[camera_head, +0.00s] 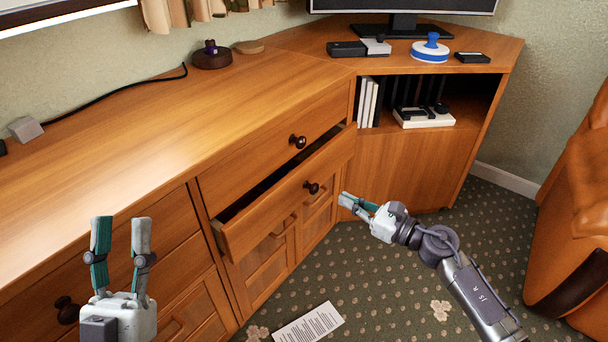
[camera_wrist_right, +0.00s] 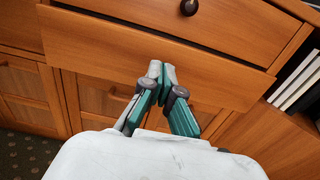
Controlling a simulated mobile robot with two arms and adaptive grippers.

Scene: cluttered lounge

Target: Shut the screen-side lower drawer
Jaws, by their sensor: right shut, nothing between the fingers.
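The lower drawer (camera_head: 288,194) on the screen side of the wooden cabinet stands partly open, with a dark gap above its front. Its dark round knob (camera_head: 311,187) is near the middle of that front. My right gripper (camera_head: 343,200) is shut and empty, just right of the drawer front. In the right wrist view the shut fingertips (camera_wrist_right: 158,70) appear over the lower part of the drawer front (camera_wrist_right: 130,55); I cannot tell whether they touch it. My left gripper (camera_head: 121,222) is open and empty, pointing up at the lower left in front of the cabinet.
The upper drawer (camera_head: 270,146) above is shut. A screen (camera_head: 404,8) stands on the corner unit (camera_head: 415,165), with books (camera_head: 367,102) in its shelf. An orange armchair (camera_head: 575,200) is at the right. A printed sheet (camera_head: 310,324) lies on the patterned carpet, otherwise mostly clear.

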